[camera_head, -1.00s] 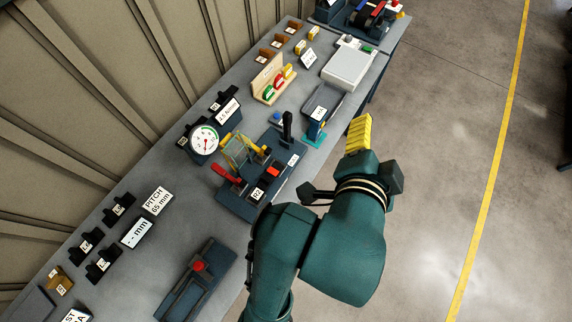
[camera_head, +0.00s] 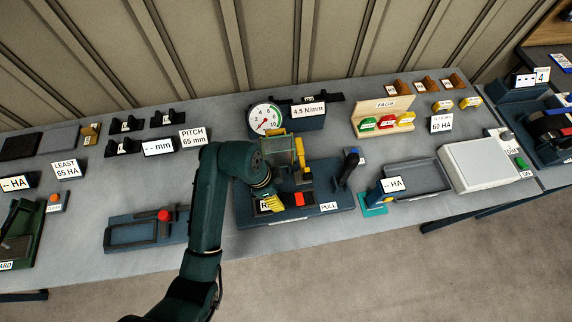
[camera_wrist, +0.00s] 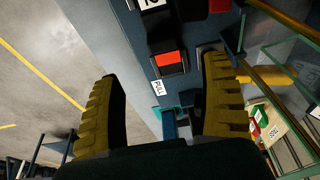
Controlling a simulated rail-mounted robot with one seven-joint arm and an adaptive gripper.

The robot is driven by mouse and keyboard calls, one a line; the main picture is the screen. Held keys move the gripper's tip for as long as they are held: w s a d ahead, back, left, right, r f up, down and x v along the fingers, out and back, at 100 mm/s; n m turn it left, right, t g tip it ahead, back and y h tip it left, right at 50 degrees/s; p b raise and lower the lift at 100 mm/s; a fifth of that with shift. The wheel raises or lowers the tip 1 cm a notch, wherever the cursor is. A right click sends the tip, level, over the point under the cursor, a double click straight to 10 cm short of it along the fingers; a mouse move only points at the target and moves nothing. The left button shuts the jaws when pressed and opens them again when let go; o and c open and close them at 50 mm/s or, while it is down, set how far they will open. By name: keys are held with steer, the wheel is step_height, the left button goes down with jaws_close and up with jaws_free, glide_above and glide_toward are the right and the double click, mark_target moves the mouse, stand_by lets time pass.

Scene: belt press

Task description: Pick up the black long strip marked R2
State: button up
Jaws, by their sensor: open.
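A white tag starting with R (camera_head: 265,207) shows on the dark belt press (camera_head: 340,212), beside my gripper; the rest of its text is covered. The black strip itself cannot be made out clearly in the head view. In the wrist view a dark piece with a cut-off white label (camera_wrist: 150,3) shows at the top edge; I cannot read it fully. My gripper (camera_head: 273,203) has yellow ribbed fingers and is over the front left of the press. In the wrist view the gripper (camera_wrist: 163,68) is open, with nothing held between the fingers.
A red-topped block (camera_wrist: 168,62) lies beyond the fingertips. A yellow-framed clear guard (camera_head: 299,152) and a black lever (camera_head: 347,170) rise from the press. A round gauge (camera_head: 265,118) stands behind.

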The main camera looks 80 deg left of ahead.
mark_target(284, 199)
steer(key=x, duration=0.5)
steer(key=shift+w, duration=0.1)
steer(key=x, duration=0.5)
steer(key=shift+a+f+b, duration=0.2)
steer(key=shift+f+b, duration=0.1)
steer(key=shift+b, duration=0.05)
steer(key=shift+c, duration=0.4)
steer(key=c, duration=1.3)
